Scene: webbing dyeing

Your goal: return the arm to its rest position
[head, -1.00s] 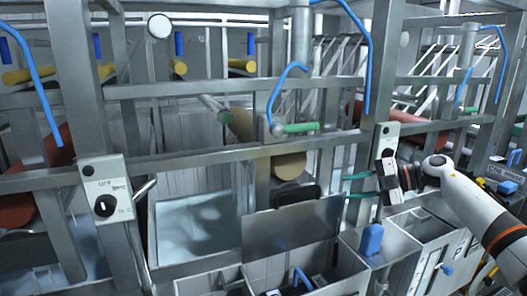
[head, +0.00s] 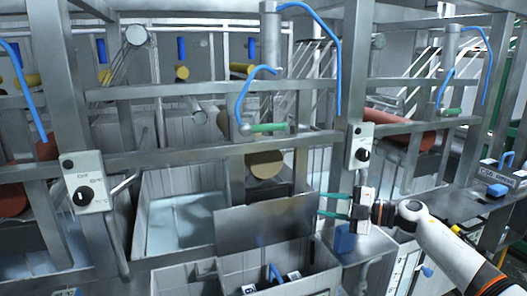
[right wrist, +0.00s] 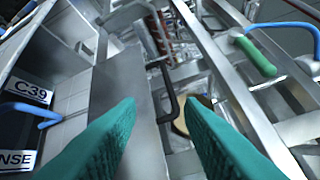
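My right arm (head: 440,240) comes in from the right in the head view. My right gripper (head: 321,204), with two teal fingers, is open and empty. It hangs in front of the metal frame, below and slightly left of the right control box (head: 360,147), and apart from it. In the right wrist view the two fingers (right wrist: 160,115) stand wide apart with nothing held between them. My left gripper is not in view.
Another control box (head: 90,183) with a black knob sits on the left post. A grey metal panel (head: 265,224) and open tanks lie left of the gripper. A blue handle (head: 345,240) is just below it. Blue hoses (head: 338,60) hang from the frame.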

